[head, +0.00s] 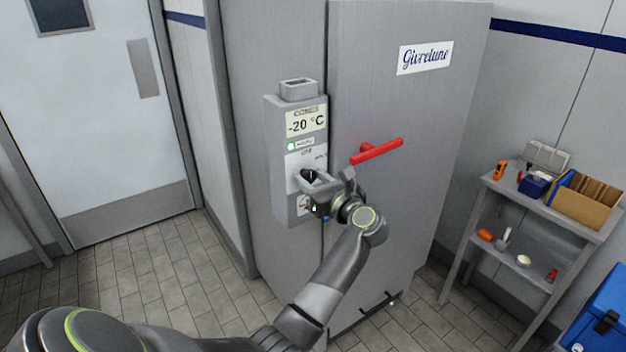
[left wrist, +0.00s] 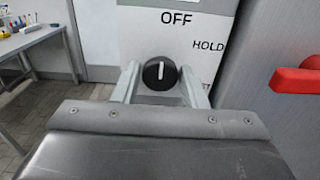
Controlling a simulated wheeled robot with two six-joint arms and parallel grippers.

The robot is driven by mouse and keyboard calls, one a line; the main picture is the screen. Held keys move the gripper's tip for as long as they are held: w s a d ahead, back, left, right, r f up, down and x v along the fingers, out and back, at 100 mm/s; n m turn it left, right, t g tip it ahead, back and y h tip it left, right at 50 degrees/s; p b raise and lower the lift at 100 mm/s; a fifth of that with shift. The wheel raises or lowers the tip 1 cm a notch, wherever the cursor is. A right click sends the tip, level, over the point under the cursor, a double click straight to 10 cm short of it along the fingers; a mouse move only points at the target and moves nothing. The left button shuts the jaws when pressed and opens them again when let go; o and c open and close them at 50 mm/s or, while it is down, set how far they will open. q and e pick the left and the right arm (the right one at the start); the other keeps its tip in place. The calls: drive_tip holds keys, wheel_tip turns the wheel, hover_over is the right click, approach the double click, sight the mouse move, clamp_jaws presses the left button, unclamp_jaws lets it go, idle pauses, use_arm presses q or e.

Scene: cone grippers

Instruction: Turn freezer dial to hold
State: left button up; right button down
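The freezer dial (left wrist: 160,73) is a round black knob with a white pointer line on the control panel (head: 285,198). In the left wrist view its pointer stands about upright, towards the OFF label (left wrist: 176,18). The HOLD label (left wrist: 208,47) is up and to the right of the knob. My left gripper (head: 312,180) is at the panel, with its fingers open on either side of the dial. In the left wrist view a narrow gap shows between each finger and the knob. The gripper partly hides the lower panel in the head view. My right gripper is out of view.
The freezer door has a red handle (head: 376,151) just right of the panel. The panel display (head: 306,122) reads -20 °C. A shelf table (head: 490,180) with a cardboard box (head: 583,203) and small items stands at the right. Floor at the left is clear.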

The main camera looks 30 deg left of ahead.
use_arm(q)
drive_tip(key=c, duration=0.5)
drive_tip(key=shift+c, duration=0.2)
drive_tip(key=shift+m, duration=0.3)
drive_tip(key=m+p, duration=0.3)
drive_tip(key=m, duration=0.2)
drive_tip(key=shift+r, duration=0.15)
drive_tip(key=m+p, duration=0.2)
drive_tip(key=m, duration=0.1)
drive_tip(key=shift+m, duration=0.3)
drive_tip(key=shift+m+p, duration=1.1)
drive_tip(key=shift+m, duration=0.2)
drive_tip(key=o, duration=1)
